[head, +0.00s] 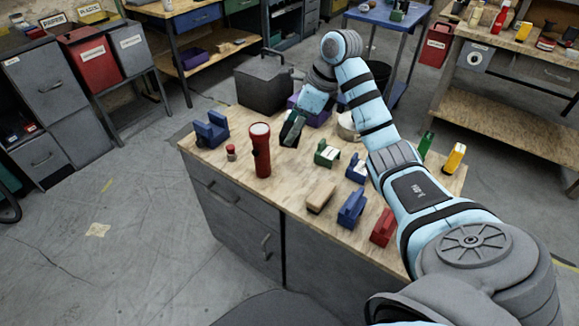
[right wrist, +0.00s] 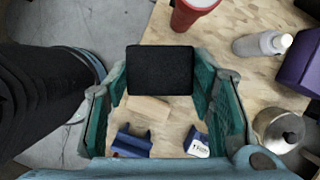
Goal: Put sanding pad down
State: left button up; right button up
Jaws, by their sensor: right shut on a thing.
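My right gripper (right wrist: 161,78) is shut on a black, rough-faced sanding pad (right wrist: 160,68), which sits between its two green fingers. In the head view my right gripper (head: 294,126) is over the back part of the wooden worktop (head: 285,196), behind and right of a red flashlight. The pad shows there only as a small dark shape (head: 290,136) at the fingertips. I cannot tell for sure whether its underside touches the worktop. My left gripper is in neither view.
On the worktop stand the red flashlight (head: 260,150), a blue holder (head: 210,129), a small red-capped bottle (head: 231,152), a green block (head: 326,153), a wooden block (head: 320,197), a blue block (head: 352,208) and a pot (head: 347,126). Bare wood lies around the flashlight.

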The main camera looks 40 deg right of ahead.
notch_tip(320, 180, down, 15)
jog(key=b, duration=0.8)
jog(key=shift+s+a+r, duration=0.1)
notch_tip(320, 180, down, 5)
jog(key=shift+r+b, duration=0.1)
jog(key=shift+b, duration=0.5)
jog(key=shift+f, duration=0.25)
jog(key=o, duration=0.8)
jog(key=shift+o, duration=1.1)
jog(key=shift+r, duration=0.1)
